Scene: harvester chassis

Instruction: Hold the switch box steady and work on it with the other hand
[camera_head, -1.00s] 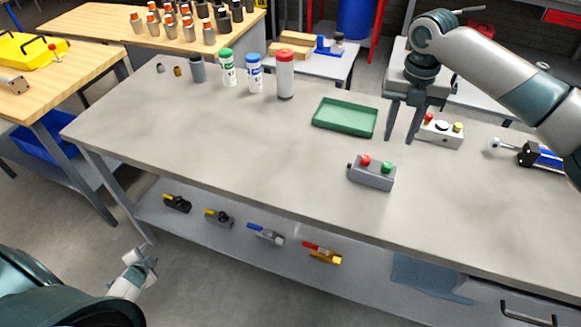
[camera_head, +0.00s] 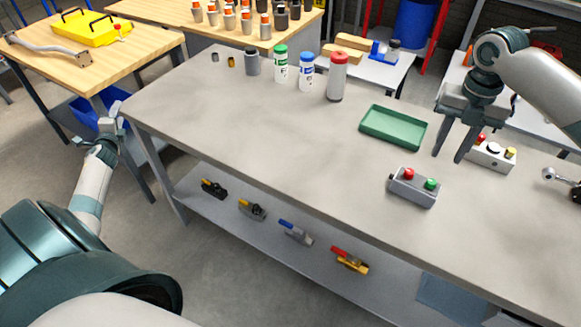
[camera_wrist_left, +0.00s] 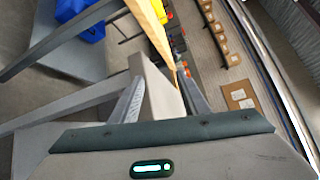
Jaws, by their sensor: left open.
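A grey switch box (camera_head: 413,190) with a red and a green button sits on the grey workbench (camera_head: 300,150), right of the middle in the head view. A second, paler box (camera_head: 492,155) with red, black and yellow buttons stands behind it to the right. My right gripper (camera_head: 448,158) is open and empty above the bench, between the green tray and the paler box, touching neither box. My left gripper (camera_head: 114,120) is open and empty beyond the bench's left end, far from both boxes. Its fingers show in the left wrist view (camera_wrist_left: 163,92), with neither box visible there.
A green tray (camera_head: 394,128) lies behind the grey box. Several bottles and cylinders, including a red-capped bottle (camera_head: 337,78), stand along the back edge. Several valves lie on the lower shelf (camera_head: 270,232). A wooden table (camera_head: 150,45) is at the left. The bench's left half is mostly clear.

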